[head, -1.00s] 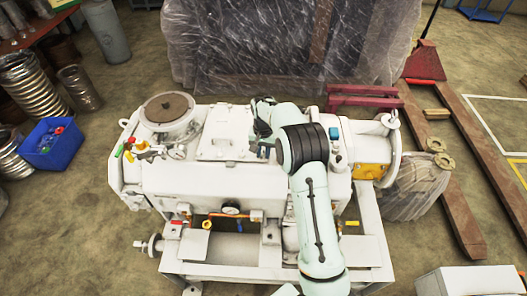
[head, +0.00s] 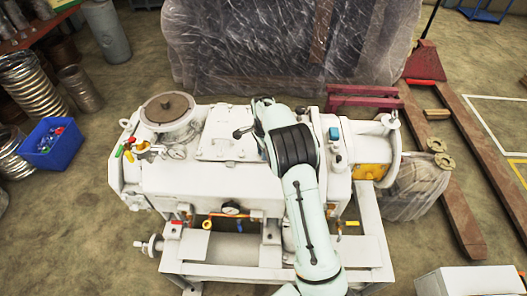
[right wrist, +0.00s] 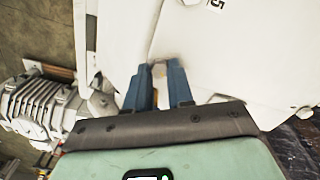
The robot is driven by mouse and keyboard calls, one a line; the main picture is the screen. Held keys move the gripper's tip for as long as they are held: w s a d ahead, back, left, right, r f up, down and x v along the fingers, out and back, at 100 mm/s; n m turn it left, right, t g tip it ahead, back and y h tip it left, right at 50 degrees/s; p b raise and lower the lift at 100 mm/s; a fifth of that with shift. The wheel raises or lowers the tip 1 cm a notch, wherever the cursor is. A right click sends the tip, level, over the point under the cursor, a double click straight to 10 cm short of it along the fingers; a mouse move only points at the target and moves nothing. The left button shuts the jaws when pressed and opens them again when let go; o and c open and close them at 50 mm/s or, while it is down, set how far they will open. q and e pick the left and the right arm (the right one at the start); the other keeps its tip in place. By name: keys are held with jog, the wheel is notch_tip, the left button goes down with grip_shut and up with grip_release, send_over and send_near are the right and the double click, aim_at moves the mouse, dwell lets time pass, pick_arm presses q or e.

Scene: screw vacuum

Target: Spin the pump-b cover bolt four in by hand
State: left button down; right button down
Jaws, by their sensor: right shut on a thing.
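The pump (head: 165,180) is a large white machine on a white frame in the head view. A flat rectangular cover plate (head: 225,140) lies on its top. My right gripper (head: 240,132) is over the right part of this plate, with the arm reaching in from below. In the right wrist view, the two blue fingers of my right gripper (right wrist: 158,84) are shut on a small pale metal piece, which looks like the cover bolt (right wrist: 159,70). The fingers hide most of it, so I cannot tell how deep it sits. My left gripper is not in view.
A round brown-topped port (head: 170,106), a small gauge and coloured valves stand on the pump's left end. A plastic-wrapped load (head: 290,45) stands behind. A blue bin (head: 52,143) is on the floor at left, a pallet truck (head: 455,180) at right.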

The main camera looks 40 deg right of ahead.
jog(key=m, duration=0.4)
jog(key=shift+r+m, duration=0.1)
jog(key=shift+m, duration=0.2)
jog(key=shift+w+m, duration=0.1)
jog(key=shift+m, duration=1.8)
jog(key=c, duration=1)
grip_release()
notch_tip(320, 180, up, 13)
jog(key=shift+r, duration=0.15)
